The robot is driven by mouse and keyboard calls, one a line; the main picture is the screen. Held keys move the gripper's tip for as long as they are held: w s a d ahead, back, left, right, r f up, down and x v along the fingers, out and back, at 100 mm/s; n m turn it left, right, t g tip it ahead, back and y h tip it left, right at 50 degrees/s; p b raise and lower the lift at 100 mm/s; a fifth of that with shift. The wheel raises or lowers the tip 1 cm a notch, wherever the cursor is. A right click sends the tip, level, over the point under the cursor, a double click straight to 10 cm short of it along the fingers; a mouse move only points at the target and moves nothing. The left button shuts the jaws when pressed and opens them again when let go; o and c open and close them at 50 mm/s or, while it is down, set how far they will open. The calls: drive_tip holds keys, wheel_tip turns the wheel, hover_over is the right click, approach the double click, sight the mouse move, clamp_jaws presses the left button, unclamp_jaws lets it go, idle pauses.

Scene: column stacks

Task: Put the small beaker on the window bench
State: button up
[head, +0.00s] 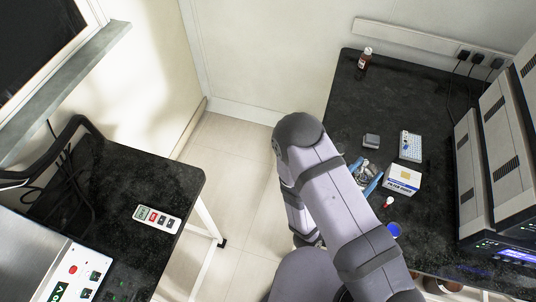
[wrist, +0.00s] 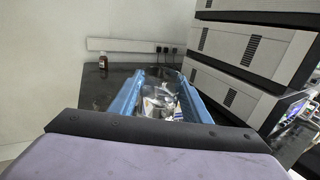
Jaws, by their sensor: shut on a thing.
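The small beaker (head: 367,169) is clear glass and shows between the blue fingers of my gripper (head: 366,178), over the right-hand black bench (head: 375,100). In the wrist view the beaker (wrist: 158,101) sits between the two fingers (wrist: 161,78), which are shut on it. Its lower part is hard to make out, and I cannot tell whether it touches the bench top. The window bench (head: 135,170), a black top on white legs, stands at the left below the dark window. My arm partly covers the right-hand bench.
A white box (head: 402,180), a white rack (head: 411,146) and a small grey block (head: 371,141) lie near my gripper. A brown bottle (head: 364,59) stands at the back. Stacked instruments (head: 495,150) line the right.

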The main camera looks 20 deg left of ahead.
drive_tip(key=w+a+f+n+t+y+b, duration=0.1)
drive_tip(key=a+f+n+y+b, duration=0.2)
drive_tip(key=a, duration=0.7)
drive_tip(key=a+f+n+y+b, duration=0.1)
drive_tip(key=a+n+y+b, duration=0.2)
drive_tip(key=a, duration=0.8)
drive_tip(key=w+a+f+n+t+y+b, duration=0.1)
drive_tip(key=a+f+y+b, duration=0.3)
drive_tip(key=a, duration=0.6)
drive_tip(key=s+a+r+n+g+y+b, duration=0.4)
drive_tip(key=s+a, duration=0.3)
drive_tip(key=a, duration=0.5)
drive_tip(key=s+a+r+n+g+y+b, duration=0.1)
drive_tip(key=s+a+r+n+y+b, duration=0.15)
drive_tip(key=s+a+y, duration=0.75)
wheel_tip(320, 180, down, 6)
drive_tip(key=w+a+h+p, duration=0.1)
drive_tip(key=w+a+h, duration=0.1)
drive_tip(key=h, duration=0.1)
drive_tip(key=shift+a+f+n+p, duration=0.15)
drive_tip(key=shift+f+n+p, duration=0.1)
drive_tip(key=shift+n+p, duration=0.1)
drive_tip(key=shift+f+p, duration=0.3)
drive_tip(key=shift+f, duration=1.75)
drive_tip(key=shift+f, duration=0.2)
